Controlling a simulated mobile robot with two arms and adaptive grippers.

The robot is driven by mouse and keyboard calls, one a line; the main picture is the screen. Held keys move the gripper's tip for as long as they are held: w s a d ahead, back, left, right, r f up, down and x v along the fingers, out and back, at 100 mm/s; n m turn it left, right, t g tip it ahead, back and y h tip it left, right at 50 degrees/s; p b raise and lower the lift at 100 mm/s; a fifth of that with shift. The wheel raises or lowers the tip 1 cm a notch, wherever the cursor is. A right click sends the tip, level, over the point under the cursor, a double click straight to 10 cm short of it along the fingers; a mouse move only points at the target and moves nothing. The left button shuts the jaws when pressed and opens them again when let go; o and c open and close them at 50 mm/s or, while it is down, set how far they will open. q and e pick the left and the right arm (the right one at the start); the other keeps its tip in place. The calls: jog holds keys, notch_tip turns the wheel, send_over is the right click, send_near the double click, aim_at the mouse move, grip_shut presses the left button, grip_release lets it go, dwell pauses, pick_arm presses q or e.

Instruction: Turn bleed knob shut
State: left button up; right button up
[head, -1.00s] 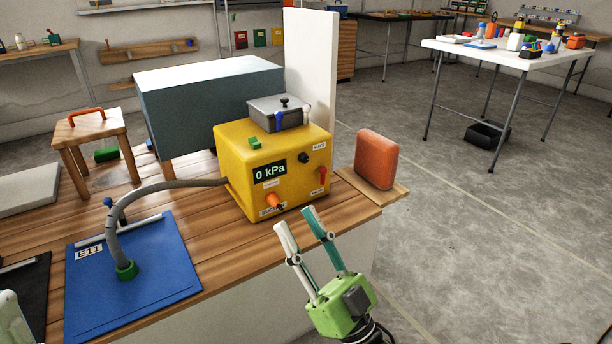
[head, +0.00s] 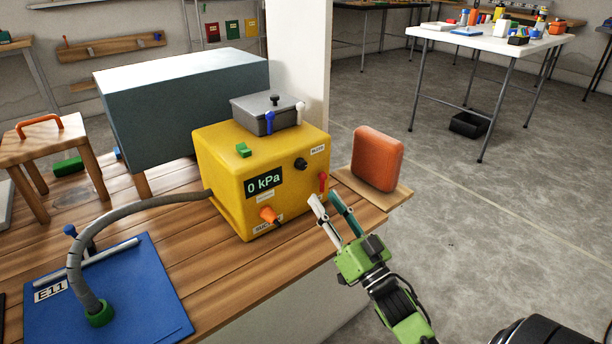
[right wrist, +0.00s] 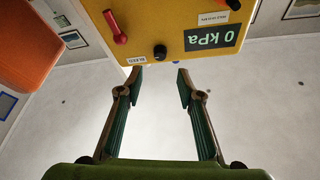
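The yellow pump box (head: 225,165) stands on the wooden bench, its display reading 0 kPa. The black bleed knob (head: 301,163) is on its front face, beside a small white label (head: 317,149). In the right wrist view the black knob (right wrist: 160,52) shows with its BLEED label upside down. My right gripper (head: 325,198) is open and empty, in front of the box's lower right side. In the right wrist view the knob appears beyond the gap between the open fingertips (right wrist: 161,80), apart from them. My left gripper is not in view.
A red lever (head: 323,182) and an orange knob (head: 268,214) are on the same face. An orange block (head: 377,160) stands to the right. A grey hose (head: 140,205) runs left to a blue board (head: 140,300).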

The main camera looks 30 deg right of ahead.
aim_at(303, 168)
jog(key=b+x, duration=0.2)
jog(key=x, duration=0.7)
jog(key=shift+w, duration=0.15)
jog(key=shift+c, duration=0.3)
grip_shut()
